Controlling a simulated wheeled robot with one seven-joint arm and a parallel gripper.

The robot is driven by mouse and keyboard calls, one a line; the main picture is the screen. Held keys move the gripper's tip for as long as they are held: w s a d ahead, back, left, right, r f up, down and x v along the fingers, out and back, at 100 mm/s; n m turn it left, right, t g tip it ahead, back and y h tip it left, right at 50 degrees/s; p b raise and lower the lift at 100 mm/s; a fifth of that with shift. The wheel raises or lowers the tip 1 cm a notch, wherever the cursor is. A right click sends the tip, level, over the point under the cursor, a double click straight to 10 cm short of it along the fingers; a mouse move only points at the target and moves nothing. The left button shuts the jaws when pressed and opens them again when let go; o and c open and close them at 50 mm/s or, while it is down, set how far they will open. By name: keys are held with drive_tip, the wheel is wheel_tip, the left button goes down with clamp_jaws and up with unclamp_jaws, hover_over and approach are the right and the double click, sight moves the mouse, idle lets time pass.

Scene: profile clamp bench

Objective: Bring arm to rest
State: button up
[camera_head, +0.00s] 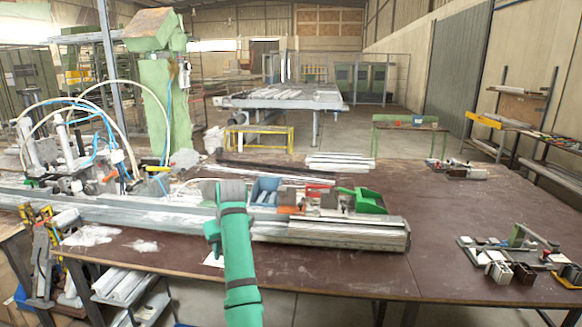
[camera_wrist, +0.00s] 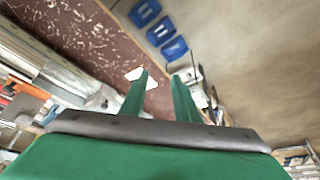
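My gripper (camera_wrist: 161,79) shows in the wrist view with its two green fingers apart and nothing between them. It hangs near the front edge of the brown bench (camera_wrist: 85,30), with bench top to the left and floor to the right. In the head view my green arm reaches up from the bottom centre, in front of the aluminium profile bed (camera_head: 335,229). The gripper's fingers cannot be made out there. A white sheet (camera_head: 214,259) lies on the bench just left of my arm. It also shows by the left fingertip in the wrist view (camera_wrist: 135,73).
Clamps and hoses (camera_head: 75,150) crowd the bench's left side. A green block (camera_head: 368,203) and a blue part (camera_head: 265,190) sit along the profile bed. Small fixtures (camera_head: 510,262) lie at right. The bench between is mostly clear. Blue bins (camera_wrist: 160,31) stand below the bench.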

drive_tip(key=s+d+f+m+t, duration=0.1)
drive_tip(key=s+d+f, duration=0.15)
drive_tip(key=f, duration=1.15)
drive_tip(key=s+d+f+m+t, duration=0.1)
drive_tip(key=s+d+f+t, duration=0.15)
drive_tip(key=f, duration=1.15)
drive_tip(key=s+d+f+m+t, duration=0.1)
drive_tip(key=s+d+f, duration=0.2)
drive_tip(key=s+f, duration=0.5)
drive_tip(key=s+d+f+m+t, duration=0.1)
drive_tip(key=s+d+f+m, duration=0.15)
drive_tip(key=s+f, duration=0.6)
drive_tip(key=s+d+r+t+h, duration=0.1)
drive_tip(key=s+d+r, duration=0.1)
drive_tip(key=s, duration=0.6)
drive_tip(key=s+d+r+t, duration=0.1)
drive_tip(key=s+d+r, duration=0.15)
drive_tip(key=s, duration=0.55)
drive_tip(key=s+d+r+t+h, duration=0.1)
drive_tip(key=s+d, duration=0.1)
drive_tip(key=s, duration=0.7)
drive_tip(key=s+d+r+m+t, duration=0.2)
drive_tip(key=s+d+r+t, duration=0.1)
drive_tip(key=s+r, duration=1.4)
wheel_tip(320, 180, up, 2)
drive_tip(key=shift+s+d+r+h, duration=0.1)
drive_tip(key=shift+s+d+h, duration=0.05)
drive_tip(key=shift+d+h, duration=0.25)
